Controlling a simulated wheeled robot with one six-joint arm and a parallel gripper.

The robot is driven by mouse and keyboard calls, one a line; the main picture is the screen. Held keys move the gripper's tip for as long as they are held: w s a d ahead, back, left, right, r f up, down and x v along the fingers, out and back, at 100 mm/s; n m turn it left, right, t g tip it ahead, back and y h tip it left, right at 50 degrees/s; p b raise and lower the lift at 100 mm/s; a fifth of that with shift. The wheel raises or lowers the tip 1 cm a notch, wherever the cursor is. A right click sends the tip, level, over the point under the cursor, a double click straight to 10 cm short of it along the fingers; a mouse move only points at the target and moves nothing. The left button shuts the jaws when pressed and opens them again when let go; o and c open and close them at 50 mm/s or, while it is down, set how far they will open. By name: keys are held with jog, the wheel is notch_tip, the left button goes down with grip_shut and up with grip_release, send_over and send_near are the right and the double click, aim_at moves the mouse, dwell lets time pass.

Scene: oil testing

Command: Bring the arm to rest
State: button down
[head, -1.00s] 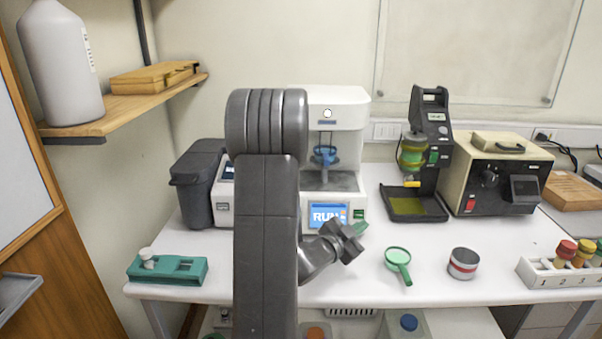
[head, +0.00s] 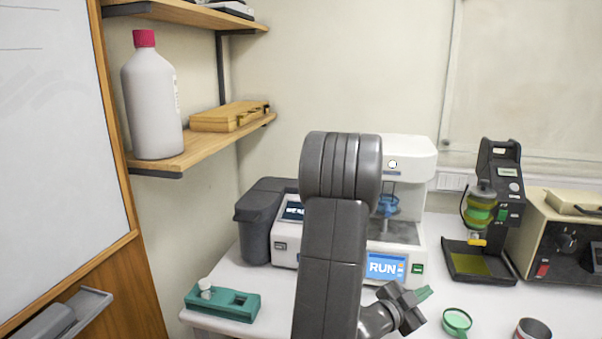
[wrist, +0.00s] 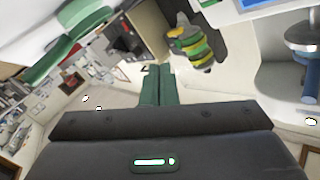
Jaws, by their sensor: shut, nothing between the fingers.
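My arm rises folded in front of the bench in the head view, hiding part of the white analyser (head: 410,160) behind it. My gripper (head: 424,293) is low at the arm's right side, above the bench and in front of the analyser's RUN screen (head: 385,267). In the wrist view its two green fingers (wrist: 157,84) lie together, shut with nothing between them.
A teal block (head: 222,302) with a white piece sits at the bench's left. A green strainer (head: 457,321) and a metal tin (head: 532,329) are at the front right. A black stand (head: 500,190) holds a green and yellow vessel. A shelf (head: 190,152) carries a white bottle (head: 152,100).

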jog(key=shift+w, duration=0.15)
jog(key=w, duration=0.1)
jog(key=w+f, duration=0.1)
jog(key=w, duration=0.1)
jog(key=w+d, duration=0.1)
jog(key=shift+w+f, duration=0.35)
jog(key=shift+w, duration=0.05)
jog(key=shift+w+b, duration=0.1)
jog(key=shift+b, duration=1.2)
jog(key=p, duration=0.3)
jog(key=shift+r, duration=0.4)
